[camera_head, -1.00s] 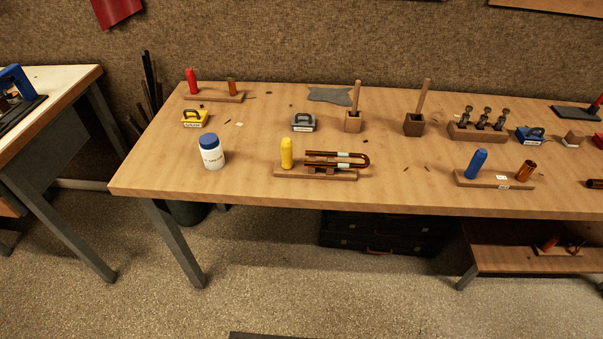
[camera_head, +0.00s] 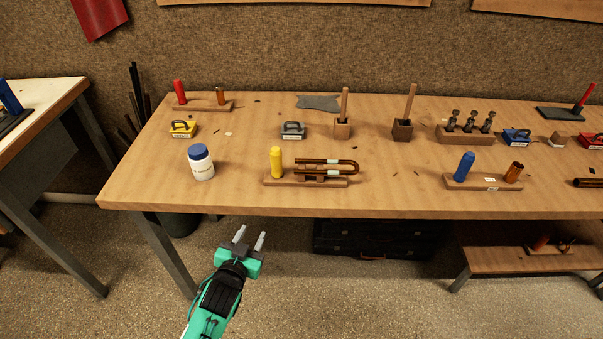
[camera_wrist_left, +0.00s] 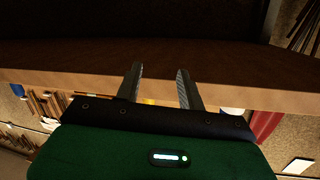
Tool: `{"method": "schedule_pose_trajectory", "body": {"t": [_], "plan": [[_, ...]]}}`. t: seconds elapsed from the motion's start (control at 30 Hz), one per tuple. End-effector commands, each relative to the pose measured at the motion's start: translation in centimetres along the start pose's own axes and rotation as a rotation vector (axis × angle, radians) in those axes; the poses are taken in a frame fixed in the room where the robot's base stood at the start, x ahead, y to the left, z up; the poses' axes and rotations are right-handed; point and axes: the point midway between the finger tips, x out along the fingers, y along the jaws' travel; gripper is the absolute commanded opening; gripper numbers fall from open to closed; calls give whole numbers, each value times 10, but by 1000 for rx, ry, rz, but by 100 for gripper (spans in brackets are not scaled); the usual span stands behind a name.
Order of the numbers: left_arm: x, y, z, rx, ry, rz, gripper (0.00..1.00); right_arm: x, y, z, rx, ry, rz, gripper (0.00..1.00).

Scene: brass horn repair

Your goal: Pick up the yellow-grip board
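The yellow-grip board (camera_head: 310,182) lies near the front edge of the workbench. Its upright yellow grip (camera_head: 276,162) stands at its left end, and a copper-brown U-shaped tube (camera_head: 330,165) lies on its right part. My left gripper (camera_head: 250,239) is in front of the bench edge, below and left of the board, empty, with its two fingers apart. In the left wrist view the fingers (camera_wrist_left: 158,88) are also spread with nothing between them. My right gripper is in neither current view.
A white jar with a blue lid (camera_head: 201,163) stands left of the board. A blue-grip board (camera_head: 484,182) lies to the right. A grey block (camera_head: 292,131) and wooden holders (camera_head: 342,129) stand behind. The workbench front edge (camera_head: 270,213) lies between my gripper and the board.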

Motion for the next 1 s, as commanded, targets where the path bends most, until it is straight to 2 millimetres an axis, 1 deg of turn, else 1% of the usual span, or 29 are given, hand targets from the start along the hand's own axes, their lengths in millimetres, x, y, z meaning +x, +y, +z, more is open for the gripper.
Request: {"method": "schedule_pose_trajectory", "body": {"t": [0.03,0.07,0.1,0.2,0.3,0.4,0.47,0.8,1.0], "plan": [[1,-3,-44,11,100,-2,39,0,0,0,0,0,0,76],[0,-4,-66,15,154,-3,39,0,0,0,0,0,0,76],[5,-3,-82,-17,170,-7,39,0,0,0,0,0,0,76],[16,0,-109,-97,172,-5,39,0,0,0,0,0,0,76],[22,2,-128,-143,178,4,39,0,0,0,0,0,0,76],[26,4,-139,-168,181,12,39,0,0,0,0,0,0,76],[32,5,-142,-173,181,14,39,0,0,0,0,0,0,76],[82,5,-150,-174,179,16,39,0,0,0,0,0,0,76],[94,5,-151,-173,178,15,39,0,0,0,0,0,0,76]]}}
